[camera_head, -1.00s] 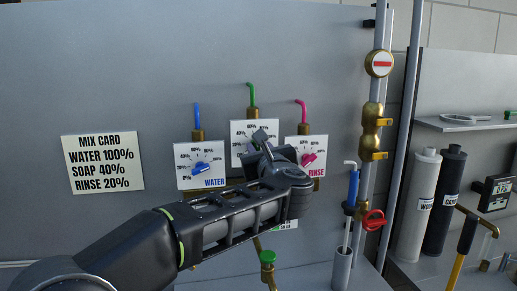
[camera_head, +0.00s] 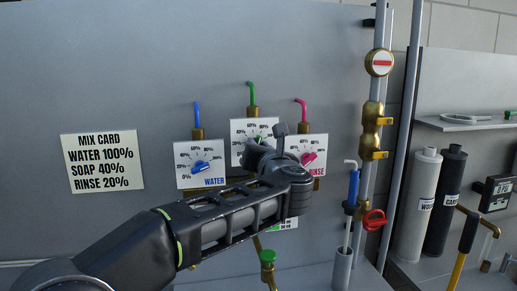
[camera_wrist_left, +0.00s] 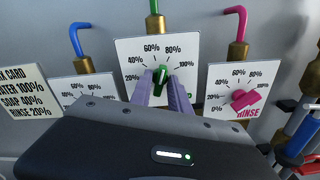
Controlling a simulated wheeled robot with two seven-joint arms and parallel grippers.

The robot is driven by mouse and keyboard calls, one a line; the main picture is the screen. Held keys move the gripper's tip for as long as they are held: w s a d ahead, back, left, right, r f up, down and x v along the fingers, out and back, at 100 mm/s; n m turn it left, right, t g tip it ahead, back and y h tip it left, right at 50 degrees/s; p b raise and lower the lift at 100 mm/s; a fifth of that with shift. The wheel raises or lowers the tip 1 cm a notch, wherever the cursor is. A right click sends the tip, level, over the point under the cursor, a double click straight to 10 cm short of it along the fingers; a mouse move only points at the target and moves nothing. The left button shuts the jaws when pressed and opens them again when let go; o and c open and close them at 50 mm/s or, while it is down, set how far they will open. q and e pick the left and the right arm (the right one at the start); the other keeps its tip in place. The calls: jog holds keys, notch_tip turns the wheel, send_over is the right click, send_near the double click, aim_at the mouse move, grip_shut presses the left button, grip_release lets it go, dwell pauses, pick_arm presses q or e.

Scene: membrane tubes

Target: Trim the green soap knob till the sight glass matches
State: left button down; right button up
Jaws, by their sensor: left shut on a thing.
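The green soap knob (camera_wrist_left: 161,76) sits at the middle of the centre dial plate (camera_wrist_left: 190,48) in the left wrist view. It points nearly straight up, between the 60% and 80% marks. My left gripper (camera_wrist_left: 161,88) is shut on it, one pale finger on each side. In the head view the left gripper (camera_head: 262,143) hides the lower part of the soap dial plate (camera_head: 244,127). A round gauge with a red bar (camera_head: 379,63) is on the pipe at upper right; I cannot tell if it is the sight glass. My right gripper is not in view.
The blue water knob (camera_head: 202,168) and pink rinse knob (camera_head: 308,158) flank the soap dial closely. The mix card (camera_head: 102,162) reads water 100%, soap 40%, rinse 20%. A red-handled valve (camera_head: 373,220) and a green-capped fitting (camera_head: 267,256) are nearby.

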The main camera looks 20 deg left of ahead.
pick_arm(q)
jog(key=m+p, duration=0.1)
jog(key=m, duration=0.5)
dwell(0.4)
jog(key=c, duration=1.5)
grip_release()
jog(key=shift+d, duration=0.1)
jog(key=shift+b+v, duration=1.3)
jog(key=shift+v, duration=2.55)
